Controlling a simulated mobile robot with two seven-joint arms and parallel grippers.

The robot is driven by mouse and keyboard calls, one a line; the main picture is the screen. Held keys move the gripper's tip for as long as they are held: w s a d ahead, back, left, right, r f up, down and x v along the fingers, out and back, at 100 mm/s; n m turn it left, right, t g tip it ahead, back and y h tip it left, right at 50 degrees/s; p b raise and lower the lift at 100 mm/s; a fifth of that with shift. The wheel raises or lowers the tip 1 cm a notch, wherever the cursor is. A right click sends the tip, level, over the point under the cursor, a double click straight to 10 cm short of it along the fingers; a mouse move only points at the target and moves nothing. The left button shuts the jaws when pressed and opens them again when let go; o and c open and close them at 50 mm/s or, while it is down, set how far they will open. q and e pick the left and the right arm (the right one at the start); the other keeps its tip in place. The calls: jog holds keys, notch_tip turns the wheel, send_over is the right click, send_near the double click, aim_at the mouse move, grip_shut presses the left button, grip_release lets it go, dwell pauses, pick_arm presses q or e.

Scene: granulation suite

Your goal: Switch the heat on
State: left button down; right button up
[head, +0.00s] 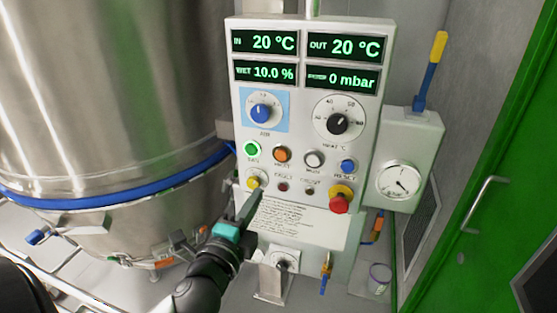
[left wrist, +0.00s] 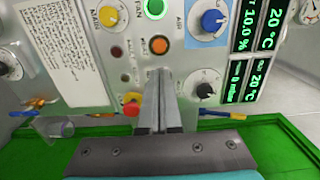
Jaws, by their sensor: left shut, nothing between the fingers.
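The control panel (head: 305,120) faces me. Its round orange button (head: 282,153), with a label that seems to read HEAT, sits between the bright green button (head: 251,148) and the white button (head: 313,159). It also shows in the left wrist view (left wrist: 159,44), just beyond my fingertips. My left gripper (head: 259,189) is shut and empty, its tips in front of the lower left of the panel, near the yellow MAIN knob (head: 254,182). In the wrist view the fingers (left wrist: 160,73) point toward the orange button, hiding the white one; contact cannot be told. My right gripper is out of view.
A blue knob (head: 260,113), black knob (head: 338,123), blue button (head: 347,166) and red mushroom button (head: 339,204) are on the panel. A large steel vessel (head: 110,90) stands left. A gauge box (head: 400,180) and green door (head: 500,200) are right.

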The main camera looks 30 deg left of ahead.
aim_at(281, 157)
pick_arm(q)
jog(key=p+x, duration=0.1)
jog(key=x, duration=1.3)
jog(key=shift+a+f+p, duration=0.1)
jog(key=shift+f+p, duration=0.05)
jog(key=shift+p, duration=0.25)
